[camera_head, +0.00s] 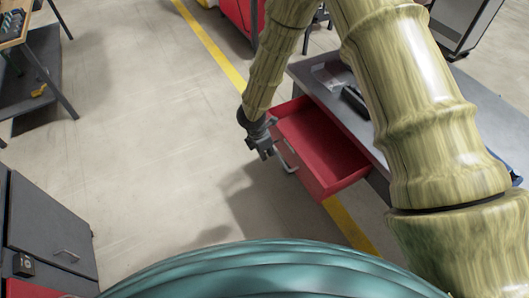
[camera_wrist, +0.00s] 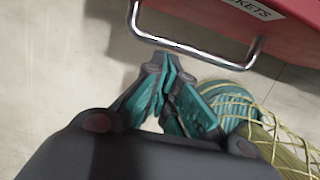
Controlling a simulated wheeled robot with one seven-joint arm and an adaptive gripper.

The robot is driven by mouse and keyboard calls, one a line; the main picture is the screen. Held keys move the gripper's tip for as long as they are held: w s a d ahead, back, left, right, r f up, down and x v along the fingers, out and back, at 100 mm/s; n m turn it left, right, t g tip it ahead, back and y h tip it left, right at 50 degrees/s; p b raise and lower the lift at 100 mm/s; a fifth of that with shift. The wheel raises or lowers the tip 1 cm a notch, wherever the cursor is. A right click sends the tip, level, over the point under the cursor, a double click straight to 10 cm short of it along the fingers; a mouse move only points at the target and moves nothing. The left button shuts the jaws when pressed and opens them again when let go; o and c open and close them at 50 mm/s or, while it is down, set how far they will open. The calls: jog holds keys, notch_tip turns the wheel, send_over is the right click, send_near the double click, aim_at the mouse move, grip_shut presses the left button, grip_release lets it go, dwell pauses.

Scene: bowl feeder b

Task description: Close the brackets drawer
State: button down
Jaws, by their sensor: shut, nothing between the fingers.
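The red brackets drawer (camera_head: 318,150) stands pulled out from under the grey worktop, its inside showing in the head view. In the wrist view its red front (camera_wrist: 215,22) carries a white label (camera_wrist: 252,8) partly reading "KETS". A metal bar handle (camera_wrist: 195,46) runs along that front, and also shows in the head view (camera_head: 286,160). My gripper (camera_head: 265,152) is at the drawer's front, close to the handle. In the wrist view my gripper's fingers (camera_wrist: 165,72) are shut and empty, with the tips just below the handle. I cannot tell whether they touch it.
The grey worktop (camera_head: 420,118) with a dark object (camera_head: 355,100) on it is above the drawer. A dark cabinet (camera_head: 48,230) stands at the lower left, and a table (camera_head: 15,30) at the upper left. The floor left of the drawer is clear.

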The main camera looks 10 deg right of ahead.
jog(key=shift+d, duration=0.1)
jog(key=p, duration=0.3)
send_over(313, 142)
jog(key=shift+r, duration=0.1)
dwell(0.4)
jog(key=a, duration=0.1)
jog(key=s+a, duration=0.1)
jog(key=a+r, duration=0.1)
jog(key=a, duration=0.1)
jog(key=shift+s+p, duration=0.2)
jog(key=shift+p, duration=0.1)
jog(key=b+v, duration=0.2)
jog(key=v, duration=0.7)
jog(key=shift+a+r+b, duration=0.2)
jog(key=shift+r+b, duration=0.1)
